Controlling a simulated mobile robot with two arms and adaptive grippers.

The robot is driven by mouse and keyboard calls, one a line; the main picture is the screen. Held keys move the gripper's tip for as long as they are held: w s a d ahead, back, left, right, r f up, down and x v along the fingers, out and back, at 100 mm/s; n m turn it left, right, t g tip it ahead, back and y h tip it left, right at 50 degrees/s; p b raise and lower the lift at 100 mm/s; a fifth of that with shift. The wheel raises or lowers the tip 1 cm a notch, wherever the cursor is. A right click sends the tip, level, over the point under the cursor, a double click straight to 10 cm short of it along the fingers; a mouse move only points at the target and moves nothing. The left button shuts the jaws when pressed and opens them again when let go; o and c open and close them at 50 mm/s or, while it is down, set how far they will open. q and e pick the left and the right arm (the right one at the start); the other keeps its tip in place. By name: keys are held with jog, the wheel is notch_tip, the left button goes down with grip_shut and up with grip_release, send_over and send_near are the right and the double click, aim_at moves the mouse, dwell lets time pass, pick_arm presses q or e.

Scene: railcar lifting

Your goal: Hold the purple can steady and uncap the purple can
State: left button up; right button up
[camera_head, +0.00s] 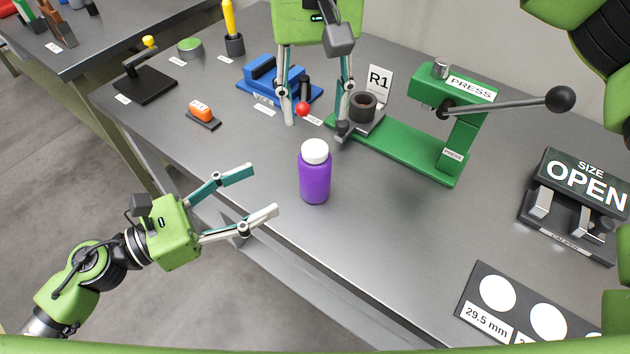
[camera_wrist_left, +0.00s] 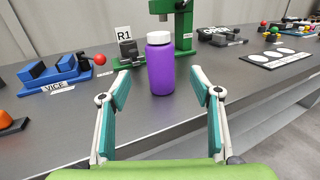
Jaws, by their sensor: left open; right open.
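The purple can (camera_head: 315,180) stands upright on the grey table near its front edge, with its white cap (camera_head: 315,152) on top. In the left wrist view the can (camera_wrist_left: 160,72) stands ahead, centred between the fingers. My left gripper (camera_head: 265,191) is open and empty, to the left of the can and apart from it, its fingers pointing toward it. My right gripper (camera_head: 318,128) is open and reaches down from above, behind the can and near the cap. Its fingers look apart from the cap.
A blue vice (camera_head: 262,78) with a red-knobbed handle stands behind. A green press (camera_head: 455,140) with a long lever stands right of the can. A caliper stand (camera_head: 570,222) and a hole gauge plate (camera_head: 490,318) lie further right.

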aim_at(317, 162)
pick_arm(q)
jog(key=x, duration=1.3)
jog(key=shift+a, duration=0.1)
